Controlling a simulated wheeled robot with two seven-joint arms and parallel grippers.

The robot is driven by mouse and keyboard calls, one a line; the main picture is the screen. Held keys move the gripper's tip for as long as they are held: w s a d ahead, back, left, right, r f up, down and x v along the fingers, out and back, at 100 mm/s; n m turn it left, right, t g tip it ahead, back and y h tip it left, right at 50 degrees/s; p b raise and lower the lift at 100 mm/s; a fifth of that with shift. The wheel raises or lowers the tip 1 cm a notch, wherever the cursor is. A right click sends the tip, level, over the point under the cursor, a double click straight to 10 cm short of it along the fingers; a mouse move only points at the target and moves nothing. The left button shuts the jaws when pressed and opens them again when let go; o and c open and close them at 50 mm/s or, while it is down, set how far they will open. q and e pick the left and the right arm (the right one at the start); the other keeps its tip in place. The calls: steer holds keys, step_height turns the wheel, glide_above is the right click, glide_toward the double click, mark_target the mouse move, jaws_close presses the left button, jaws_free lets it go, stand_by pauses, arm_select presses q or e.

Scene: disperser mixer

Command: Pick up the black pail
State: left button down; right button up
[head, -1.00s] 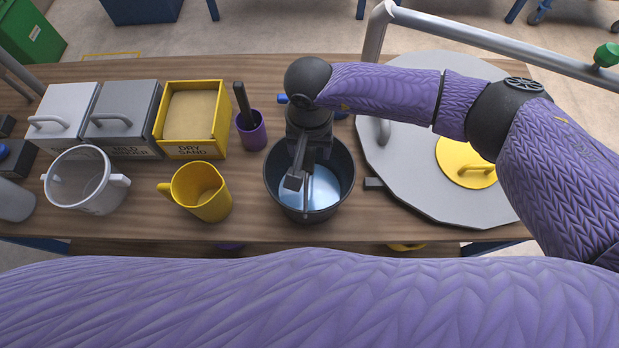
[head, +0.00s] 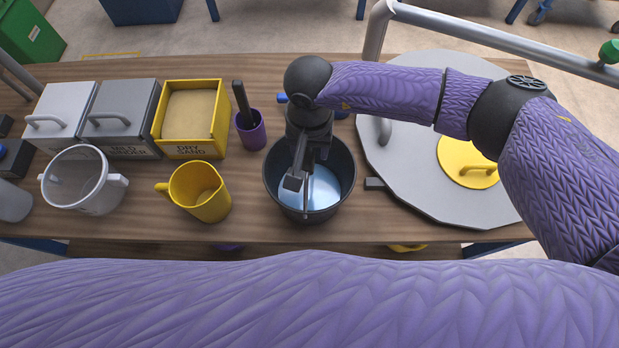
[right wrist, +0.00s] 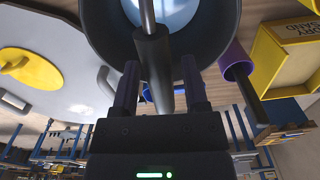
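The black pail (head: 345,190) stands on the wooden bench in front of me, with a pale blue-white content (head: 322,190) inside. My right gripper (head: 304,168) reaches down over the pail's mouth and hides part of it. In the right wrist view the pail's dark wall (right wrist: 100,35) fills the top, and a dark cylindrical grip on a thin metal rod, apparently the pail's handle (right wrist: 155,70), lies between the two fingers (right wrist: 160,85). My left gripper is out of view.
Left of the pail stand a yellow jug (head: 205,205), a purple cup (head: 252,135) with a dark tool and a yellow dry sand box (head: 222,125). A white pot (head: 95,205) is farther left. A large grey lid (head: 415,150) lies close on the right.

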jaws_close()
stand_by(1.0)
